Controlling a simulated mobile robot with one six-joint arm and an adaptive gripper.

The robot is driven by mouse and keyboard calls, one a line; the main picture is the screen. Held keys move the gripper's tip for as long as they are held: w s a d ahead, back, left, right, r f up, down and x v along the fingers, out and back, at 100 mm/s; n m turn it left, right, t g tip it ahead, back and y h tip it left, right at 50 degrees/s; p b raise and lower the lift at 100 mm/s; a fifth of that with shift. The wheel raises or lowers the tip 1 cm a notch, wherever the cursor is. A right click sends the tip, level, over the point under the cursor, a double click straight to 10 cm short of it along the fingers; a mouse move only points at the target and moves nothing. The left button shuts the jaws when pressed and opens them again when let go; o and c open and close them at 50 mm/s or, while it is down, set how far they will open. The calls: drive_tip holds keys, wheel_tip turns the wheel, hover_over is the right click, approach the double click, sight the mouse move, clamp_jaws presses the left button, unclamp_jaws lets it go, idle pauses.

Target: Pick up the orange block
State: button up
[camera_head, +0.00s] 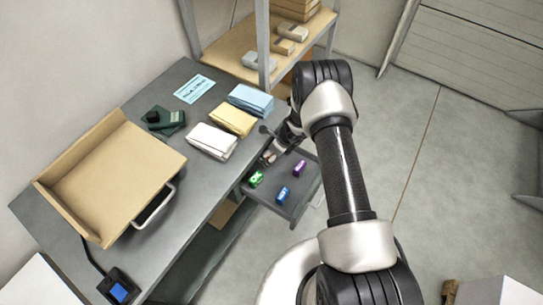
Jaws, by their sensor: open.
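My gripper (269,157) hangs over the upper left part of a grey open drawer (305,202) at the desk's right side. It is open, small in the picture and partly covered by my own arm. I cannot make out an orange block; the area right around my fingertips is too small and covered to tell. In the drawer lie a green block (257,179), a blue block (283,194) and a purple block (299,168). The green block is just below my fingertips in the picture, and the other two are to the right of it.
The grey desk (190,215) holds white (212,141), yellow (232,120) and blue (251,100) stacks near the drawer. A large tan tray (115,180) stands to the left. A shelf (240,45) with boxes is behind. Open floor lies to the right.

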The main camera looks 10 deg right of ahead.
drive_tip(key=shift+c, duration=0.3)
drive_tip(key=c, duration=1.1)
